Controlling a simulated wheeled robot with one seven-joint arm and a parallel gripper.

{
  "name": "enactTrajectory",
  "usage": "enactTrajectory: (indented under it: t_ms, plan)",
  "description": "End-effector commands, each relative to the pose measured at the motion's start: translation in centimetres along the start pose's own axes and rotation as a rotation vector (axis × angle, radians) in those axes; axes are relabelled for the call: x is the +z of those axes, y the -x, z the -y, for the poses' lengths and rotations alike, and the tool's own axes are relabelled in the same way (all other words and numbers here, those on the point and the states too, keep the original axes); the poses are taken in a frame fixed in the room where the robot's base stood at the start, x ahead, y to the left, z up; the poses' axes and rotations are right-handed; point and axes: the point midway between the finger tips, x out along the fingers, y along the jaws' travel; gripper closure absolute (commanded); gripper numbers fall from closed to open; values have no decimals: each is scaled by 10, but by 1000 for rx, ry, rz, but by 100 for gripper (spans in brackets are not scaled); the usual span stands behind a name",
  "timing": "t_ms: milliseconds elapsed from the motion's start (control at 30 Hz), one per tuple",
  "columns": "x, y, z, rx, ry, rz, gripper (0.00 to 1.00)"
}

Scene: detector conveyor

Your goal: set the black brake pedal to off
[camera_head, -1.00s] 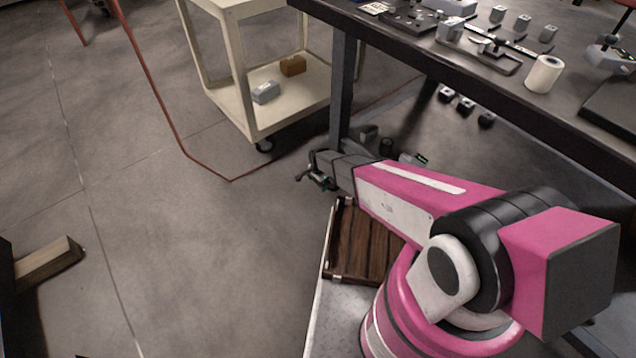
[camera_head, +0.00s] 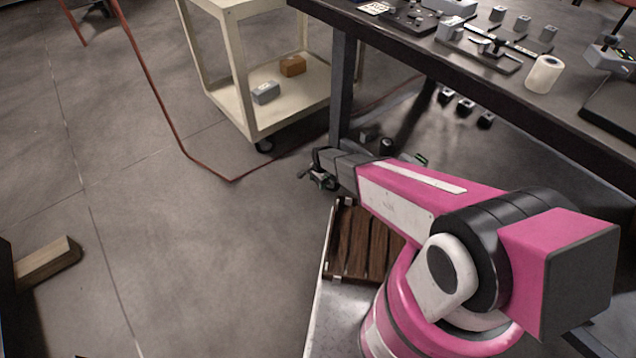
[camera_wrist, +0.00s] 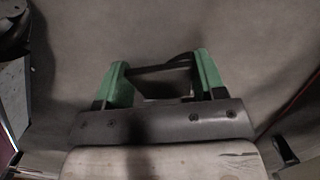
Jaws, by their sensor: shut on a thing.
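My gripper (camera_head: 318,178) is low over the floor, left of the dark table leg in the head view. In the wrist view its two green fingers (camera_wrist: 160,62) stand apart, with a thin black bar (camera_wrist: 162,68) running between them. The gripper is shut on this bar, which seems to be the black brake pedal. Its ends are hidden by the fingers. A darker shape lies just below the bar. In the head view I cannot make out the pedal, and its on or off position cannot be told.
A cream cart (camera_head: 262,125) with a grey block (camera_head: 266,93) and a brown block (camera_head: 292,66) stands behind the gripper. The dark worktable (camera_head: 560,112) is at right. A wooden slatted crate (camera_head: 366,245) lies below my arm. Open floor (camera_head: 190,250) lies to the left.

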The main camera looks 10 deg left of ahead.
Motion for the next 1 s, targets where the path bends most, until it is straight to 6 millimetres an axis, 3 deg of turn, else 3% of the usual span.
enactTrajectory:
  t_ms: [67, 100, 133, 167, 467, 633, 767, 1000]
  plan:
    - [-1, 5, 0, -5, -1, -4, 79]
    - [-1, 5, 0, -5, -1, -4, 24]
    - [-1, 5, 0, -5, -1, -4, 14]
    - [-1, 5, 0, -5, -1, -4, 11]
    - [0, 4, 0, -3, 0, -4, 11]
    - [0, 13, -1, -4, 0, -4, 11]
    - [0, 29, -2, -4, 0, -4, 11]
    - [0, 74, -2, -5, -1, -5, 11]
